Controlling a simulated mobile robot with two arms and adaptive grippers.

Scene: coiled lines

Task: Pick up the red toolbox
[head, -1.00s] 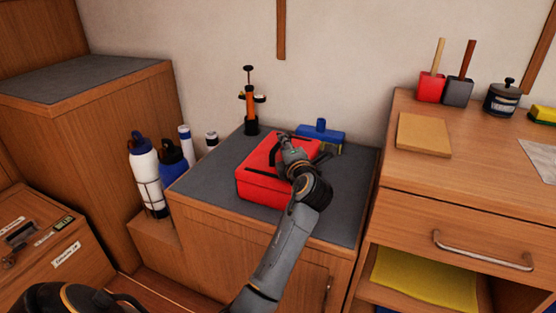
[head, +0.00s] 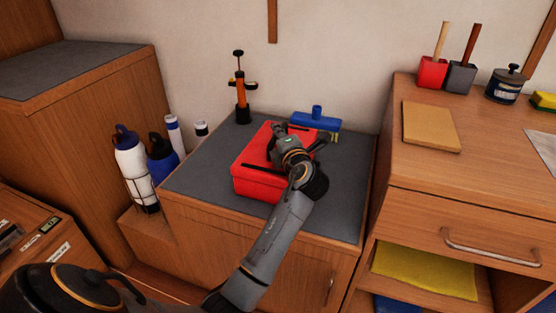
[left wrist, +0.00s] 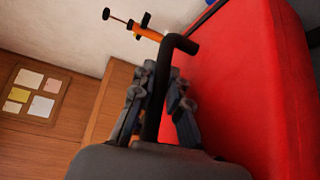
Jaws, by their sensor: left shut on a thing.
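The red toolbox (head: 258,182) sits on the dark grey top of the low cabinet in the head view. It also fills the right side of the left wrist view (left wrist: 245,90). My left gripper (head: 276,142) is over the top of the toolbox, its arm reaching in from the bottom. In the left wrist view its fingers (left wrist: 163,78) are shut around a black bar, the toolbox handle (left wrist: 181,44). In the head view the arm and gripper hide part of the toolbox lid. I see no clear gap under the toolbox. My right gripper is not in view.
White and blue bottles (head: 131,165) are at the left. A taller drawer unit (head: 460,200) rises at the right. The grey top (head: 345,185) is bare right of the toolbox.

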